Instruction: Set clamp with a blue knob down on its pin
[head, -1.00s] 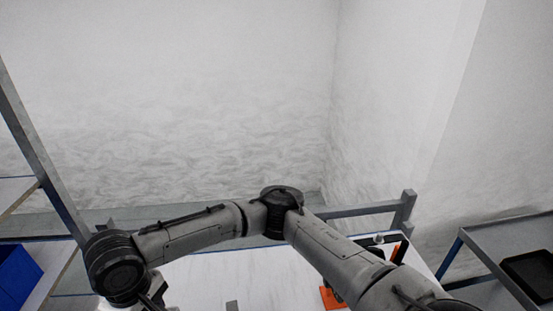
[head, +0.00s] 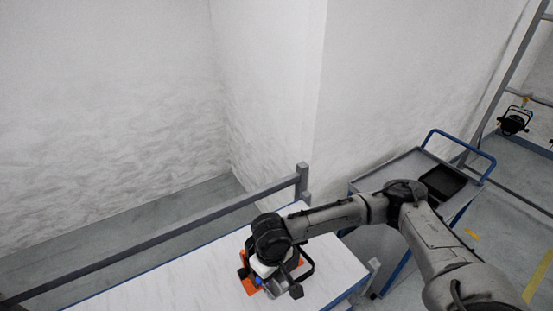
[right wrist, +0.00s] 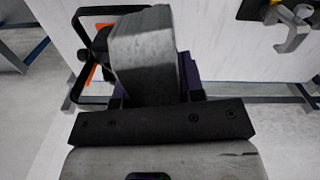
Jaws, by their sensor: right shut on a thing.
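In the head view my right gripper (head: 270,280) reaches down over the right end of the white table, beside a black lamp yoke (head: 304,262) and an orange piece (head: 249,274). A small blue spot, which looks like the clamp's blue knob (head: 258,281), shows beside the gripper. In the right wrist view the gripper (right wrist: 150,95) is shut, with a large grey block between the dark fingers. The clamp is mostly hidden, and so is the pin. I cannot tell whether the clamp touches the pin. My left gripper is out of view.
A grey rail (head: 160,235) runs along the table's (head: 170,285) back edge. A trolley (head: 390,172) with a black tray (head: 442,182) stands to the right. Another metal clamp (right wrist: 290,28) shows in the right wrist view. The table's left part is clear.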

